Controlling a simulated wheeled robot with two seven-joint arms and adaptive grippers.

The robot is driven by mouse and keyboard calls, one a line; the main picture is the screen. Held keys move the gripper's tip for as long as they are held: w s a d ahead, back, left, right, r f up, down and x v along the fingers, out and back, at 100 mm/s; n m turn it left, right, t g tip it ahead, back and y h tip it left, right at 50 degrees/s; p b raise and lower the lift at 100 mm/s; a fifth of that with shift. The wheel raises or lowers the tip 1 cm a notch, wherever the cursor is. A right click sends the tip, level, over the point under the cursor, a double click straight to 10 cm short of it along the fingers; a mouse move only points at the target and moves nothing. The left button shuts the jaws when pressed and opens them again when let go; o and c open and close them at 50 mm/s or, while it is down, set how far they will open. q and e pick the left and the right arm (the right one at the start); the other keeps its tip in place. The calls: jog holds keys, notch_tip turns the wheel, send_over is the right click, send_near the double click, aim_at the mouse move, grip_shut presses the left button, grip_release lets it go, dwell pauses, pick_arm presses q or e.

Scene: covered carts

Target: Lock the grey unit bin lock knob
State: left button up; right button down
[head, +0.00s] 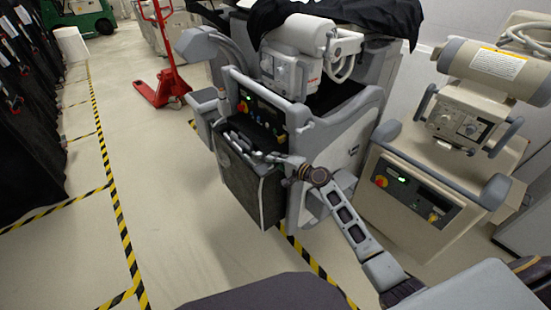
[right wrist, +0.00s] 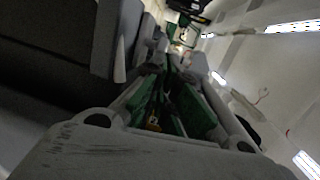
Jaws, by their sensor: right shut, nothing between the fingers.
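The grey unit (head: 340,140) stands in the middle of the head view, with a dark bin (head: 240,187) low on its front. My right gripper (head: 234,139) is shut and empty. It lies across the top front of the bin, just below the control panel (head: 262,112). I cannot tell whether it touches the bin. The bin lock knob cannot be made out; the gripper may cover it. In the right wrist view my right gripper (right wrist: 170,75) fills the middle, and its surroundings are dark. My left gripper is not in view.
A beige unit (head: 420,200) with its own panel stands close on the right. A red pallet jack (head: 165,85) is behind to the left. Dark covered carts (head: 30,120) line the left edge. The floor between them and the grey unit is clear, with yellow-black tape (head: 115,195).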

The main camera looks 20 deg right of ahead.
jog(key=v, duration=1)
dwell(0.7)
jog(key=shift+s+d, duration=0.15)
dwell(0.4)
